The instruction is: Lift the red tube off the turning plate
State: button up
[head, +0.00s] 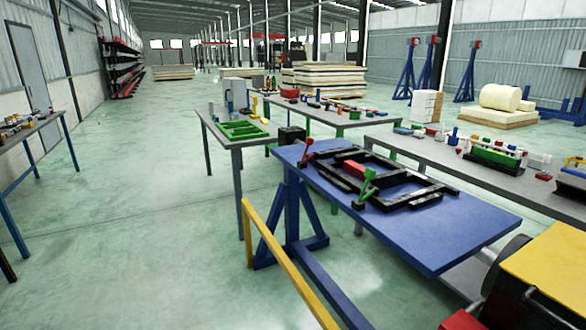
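A blue plate (455,238) on blue supports stands in the middle right of the head view. A black chassis frame (405,197) lies on it. A red block-like piece (353,169) sits inside the frame and may be the red tube. A slimmer red piece (306,150) stands tilted at the frame's left corner; I cannot tell which of the two is the tube. A green upright piece (367,186) stands at the frame's near side. My gripper is not in view.
A yellow rail (285,262) runs along the plate's near left side. Grey tables with small parts stand behind (345,118), at right (440,157) and at far left (40,123). A yellow-topped body (550,265) fills the lower right corner. The floor (130,230) at left is clear.

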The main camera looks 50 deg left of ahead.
aim_at(356, 170)
jog(key=u, duration=1.05)
jog(key=i+j+z, duration=0.25)
jog(key=i+j, duration=1.25)
jog(key=j, duration=0.15)
